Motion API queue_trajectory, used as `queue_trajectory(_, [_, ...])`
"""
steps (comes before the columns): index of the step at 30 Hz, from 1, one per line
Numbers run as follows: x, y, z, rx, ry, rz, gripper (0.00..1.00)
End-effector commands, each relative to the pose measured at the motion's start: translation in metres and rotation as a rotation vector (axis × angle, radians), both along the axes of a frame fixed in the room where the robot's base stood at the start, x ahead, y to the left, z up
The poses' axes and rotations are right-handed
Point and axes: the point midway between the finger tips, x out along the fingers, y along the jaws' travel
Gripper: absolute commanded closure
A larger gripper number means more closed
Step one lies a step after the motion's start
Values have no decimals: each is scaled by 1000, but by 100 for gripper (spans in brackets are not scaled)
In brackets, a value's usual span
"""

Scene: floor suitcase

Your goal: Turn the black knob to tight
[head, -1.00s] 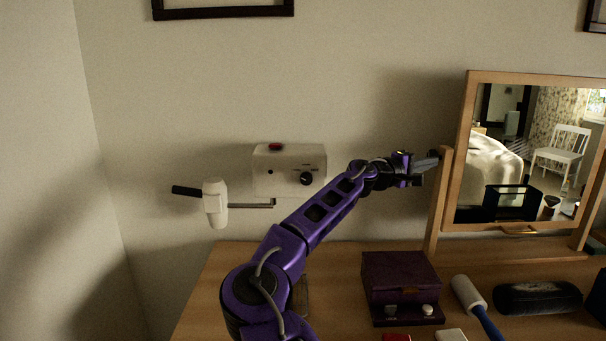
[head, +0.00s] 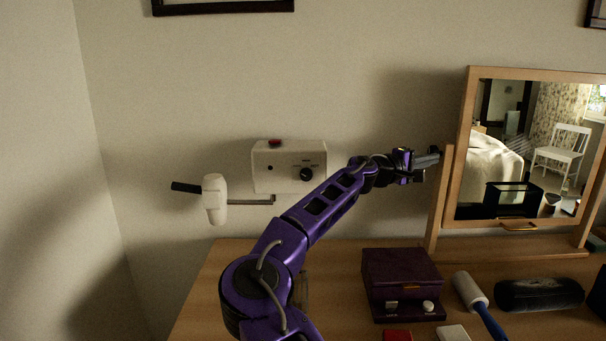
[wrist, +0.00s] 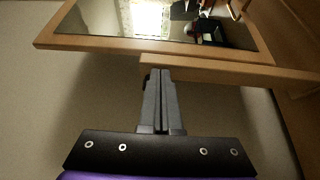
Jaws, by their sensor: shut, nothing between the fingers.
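A black knob (head: 306,174) sits on the front of a white wall box (head: 270,180), with small print around it too small to read. My gripper (head: 437,158) is well to its right, its shut, empty fingers pointing at the left post (head: 446,200) of a wooden-framed mirror (head: 465,150). In the wrist view the shut fingers (wrist: 160,75) end close at the wooden post (wrist: 220,69); I cannot tell if they touch. A small dark piece (wrist: 147,77) shows beside the fingertips at the post, mostly hidden; it may be a knob on the mirror stand.
A white hair dryer (head: 215,200) hangs left of the wall box. On the wooden dresser (head: 225,285) are a purple box (head: 400,272), a lint roller (head: 470,292) and a dark case (head: 540,295). The wall between box and mirror is clear.

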Motion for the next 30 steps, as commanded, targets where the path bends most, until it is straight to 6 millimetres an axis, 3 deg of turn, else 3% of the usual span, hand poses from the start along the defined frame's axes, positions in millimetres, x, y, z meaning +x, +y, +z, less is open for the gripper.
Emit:
queue_trajectory(7, [-4,7,-1,1,0,3,100])
queue_trajectory(21, [-4,57,-1,0,0,2,100])
queue_trajectory(30, [-5,61,0,0,0,0,100])
